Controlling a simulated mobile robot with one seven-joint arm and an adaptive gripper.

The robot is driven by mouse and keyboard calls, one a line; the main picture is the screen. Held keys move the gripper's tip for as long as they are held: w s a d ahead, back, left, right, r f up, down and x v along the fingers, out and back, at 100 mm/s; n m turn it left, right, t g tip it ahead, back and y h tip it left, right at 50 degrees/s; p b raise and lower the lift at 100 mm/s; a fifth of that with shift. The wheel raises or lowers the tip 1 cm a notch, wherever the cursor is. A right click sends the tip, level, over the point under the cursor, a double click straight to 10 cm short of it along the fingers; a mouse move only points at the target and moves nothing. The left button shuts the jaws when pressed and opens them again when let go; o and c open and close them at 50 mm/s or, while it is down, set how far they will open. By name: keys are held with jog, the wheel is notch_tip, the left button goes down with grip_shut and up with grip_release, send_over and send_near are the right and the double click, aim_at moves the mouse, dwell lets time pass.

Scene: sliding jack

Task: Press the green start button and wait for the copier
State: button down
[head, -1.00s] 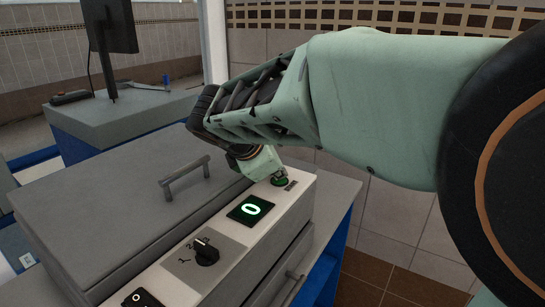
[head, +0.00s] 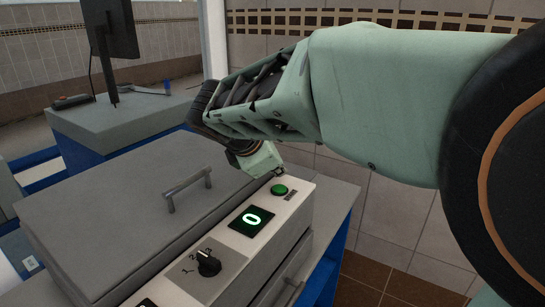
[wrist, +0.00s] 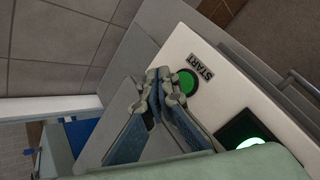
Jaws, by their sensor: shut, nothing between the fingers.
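The copier (head: 120,193) is a grey box with a lid and a pale control panel. The round green start button (head: 279,189) is near the panel's far end. It also shows in the wrist view (wrist: 186,82) beside the word START. The black display (head: 251,219) shows a green 0. My gripper (head: 277,172) is shut and empty, just behind the button and seemingly a little above it. In the wrist view its closed fingertips (wrist: 162,87) are close to the button's left side. Whether they touch it is hard to tell, but they do not cover it.
A black rotary knob (head: 208,263) and a dark switch (head: 146,302) are nearer on the panel. The lid has a raised grey handle (head: 187,187). A counter with a monitor (head: 110,35) stands behind left. A tiled wall is behind my arm.

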aim_at(279, 189)
notch_tip(279, 189, up, 3)
jog(key=shift+r+p, duration=0.2)
jog(key=shift+p, duration=0.95)
jog(key=shift+f, duration=0.1)
